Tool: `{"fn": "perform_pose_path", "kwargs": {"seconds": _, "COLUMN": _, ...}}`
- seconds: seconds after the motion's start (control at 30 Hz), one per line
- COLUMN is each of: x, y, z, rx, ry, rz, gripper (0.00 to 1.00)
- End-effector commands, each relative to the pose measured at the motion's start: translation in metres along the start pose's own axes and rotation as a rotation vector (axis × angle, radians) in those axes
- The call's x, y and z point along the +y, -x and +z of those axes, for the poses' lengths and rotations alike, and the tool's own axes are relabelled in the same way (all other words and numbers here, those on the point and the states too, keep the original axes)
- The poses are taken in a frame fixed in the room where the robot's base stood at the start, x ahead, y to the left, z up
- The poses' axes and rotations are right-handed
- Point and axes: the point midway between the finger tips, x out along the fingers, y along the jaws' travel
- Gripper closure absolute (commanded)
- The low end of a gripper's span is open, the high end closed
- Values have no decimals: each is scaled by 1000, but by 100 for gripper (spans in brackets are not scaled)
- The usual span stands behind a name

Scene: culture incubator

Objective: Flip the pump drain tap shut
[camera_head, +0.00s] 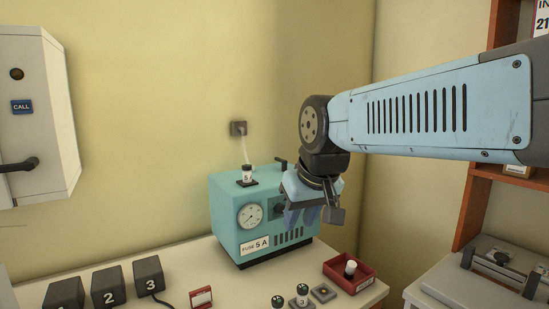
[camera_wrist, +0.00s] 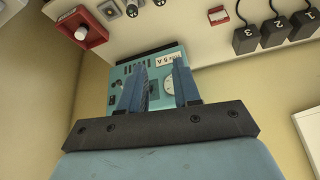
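The pump (camera_head: 232,200) is a teal box on the bench with a round gauge (camera_head: 250,215), a "FUSE 5A" label and vent slots. A small black lever (camera_head: 281,163) stands up at its top rear right; I cannot tell whether this is the drain tap. A dark knob (camera_head: 279,206) shows on the front, partly beside my gripper. My gripper (camera_head: 303,215) hangs pointing down at the pump's right front and hides part of it. In the wrist view my gripper (camera_wrist: 160,82) has its two blue fingers apart and empty, with the pump (camera_wrist: 150,58) beyond them.
A small vial (camera_head: 246,174) with a tube stands on the pump. A red tray (camera_head: 360,285) holding a white-topped item sits at the right front. Numbered black blocks (camera_head: 110,289), a red-framed card (camera_head: 201,297) and small knobs line the bench front. A wall box (camera_head: 35,120) is at left.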

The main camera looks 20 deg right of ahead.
Motion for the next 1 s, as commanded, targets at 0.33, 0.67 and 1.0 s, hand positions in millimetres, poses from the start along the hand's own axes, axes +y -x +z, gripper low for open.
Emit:
{"fn": "perform_pose_path", "kwargs": {"seconds": 0.33, "x": 9, "y": 15, "z": -91, "rx": -63, "ry": 2, "rz": -41, "gripper": 100}}
{"fn": "perform_pose_path", "kwargs": {"seconds": 0.67, "x": 26, "y": 14, "z": -176, "rx": -111, "ry": 14, "rz": -100, "gripper": 100}}
{"fn": "perform_pose_path", "kwargs": {"seconds": 1.0, "x": 56, "y": 0, "z": -257, "rx": -144, "ry": 32, "rz": -178, "gripper": 100}}
